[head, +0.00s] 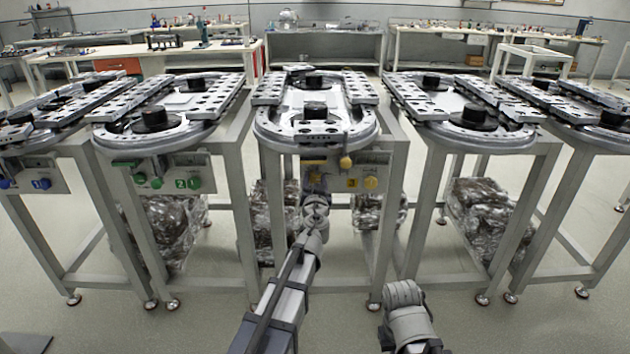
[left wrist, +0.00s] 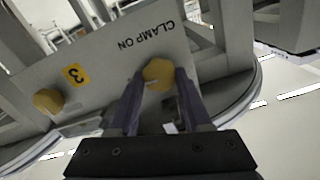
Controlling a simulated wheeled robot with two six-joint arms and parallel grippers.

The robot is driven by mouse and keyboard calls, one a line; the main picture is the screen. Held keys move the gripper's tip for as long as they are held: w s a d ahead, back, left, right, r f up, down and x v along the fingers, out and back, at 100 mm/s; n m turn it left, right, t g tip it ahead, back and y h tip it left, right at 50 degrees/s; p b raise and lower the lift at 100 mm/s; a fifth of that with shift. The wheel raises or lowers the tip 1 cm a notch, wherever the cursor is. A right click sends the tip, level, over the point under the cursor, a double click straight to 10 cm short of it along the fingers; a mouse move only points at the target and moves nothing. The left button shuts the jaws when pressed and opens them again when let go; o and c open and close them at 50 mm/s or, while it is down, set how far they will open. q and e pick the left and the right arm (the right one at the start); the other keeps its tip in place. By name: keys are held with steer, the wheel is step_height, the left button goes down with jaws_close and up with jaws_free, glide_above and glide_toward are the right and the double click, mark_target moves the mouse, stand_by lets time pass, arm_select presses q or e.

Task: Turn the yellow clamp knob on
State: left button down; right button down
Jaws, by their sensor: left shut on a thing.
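The yellow clamp knob (left wrist: 158,73) is on a grey panel (left wrist: 120,65) under the words CLAMP ON, which read upside down in the left wrist view. My left gripper (left wrist: 160,88) is shut on the knob, with one dark finger on each side of it. In the head view my left gripper (head: 317,185) is at the left part of the middle station's front panel and mostly hides this knob. A second yellow knob (head: 371,182) is at the panel's right end; it also shows in the left wrist view (left wrist: 48,100). My right gripper is not in view.
A yellow label (head: 352,183) marked 3 and a yellow ball-ended part (head: 346,162) are close to the gripper. The middle station's track (head: 315,125) is above the panel. Similar stations stand on both sides, with wrapped bundles (head: 485,205) below. The floor in front is clear.

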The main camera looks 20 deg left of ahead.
arm_select(q)
steer(key=m, duration=0.4)
steer(key=shift+d, duration=0.1)
steer(key=m, duration=0.4)
steer(key=shift+f+m, duration=0.1)
steer(key=shift+m, duration=0.2)
steer(key=m, duration=0.4)
steer(key=shift+f+m, duration=0.1)
steer(key=shift+m, duration=2.2)
steer(key=shift+c, duration=1.7)
jaws_free()
steer(key=shift+s, duration=0.1)
